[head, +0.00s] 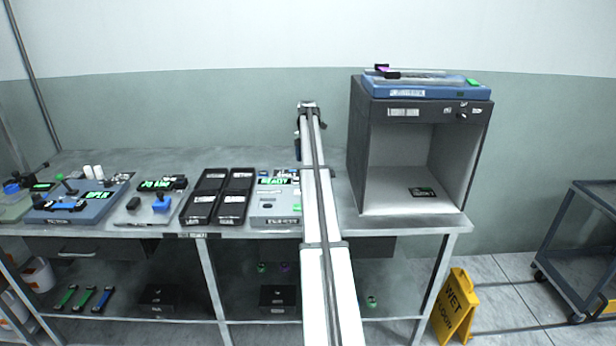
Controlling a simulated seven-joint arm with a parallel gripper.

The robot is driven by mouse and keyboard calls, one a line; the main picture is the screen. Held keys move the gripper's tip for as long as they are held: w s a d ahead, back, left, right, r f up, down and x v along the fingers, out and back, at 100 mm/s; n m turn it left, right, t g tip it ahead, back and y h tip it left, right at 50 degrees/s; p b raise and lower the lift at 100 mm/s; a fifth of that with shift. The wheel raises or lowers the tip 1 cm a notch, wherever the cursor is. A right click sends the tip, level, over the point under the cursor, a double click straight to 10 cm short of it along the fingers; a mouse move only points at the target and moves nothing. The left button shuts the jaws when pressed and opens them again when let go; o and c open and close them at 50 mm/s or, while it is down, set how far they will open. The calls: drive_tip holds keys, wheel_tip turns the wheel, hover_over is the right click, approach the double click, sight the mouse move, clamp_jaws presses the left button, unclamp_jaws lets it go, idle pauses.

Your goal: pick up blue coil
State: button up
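I cannot tell for certain which blue item is the coil. A small round blue item (12,188) sits at the far left of the bench. A blue piece (161,204) stands on a grey device left of the black trays. A blue strip (102,299) lies beside two green strips (76,298) on the lower shelf. My white arm reaches up the picture across the bench, right of the trays. Its far end is small and dark, and I cannot make out the fingers or anything held in them.
Black trays (207,197) and a grey device reading READY (276,204) stand left of my arm. A dark open-fronted booth (357,150) stands at the right, with a blue device (428,91) on top. A yellow wet-floor sign (456,305) and a cart (585,245) stand farther right.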

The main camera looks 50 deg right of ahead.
drive_tip(key=shift+s+d+f, duration=0.1)
drive_tip(key=shift+s+f, duration=0.05)
drive_tip(key=shift+f, duration=2.45)
drive_tip(key=c, duration=1.1)
drive_tip(key=shift+r, duration=0.1)
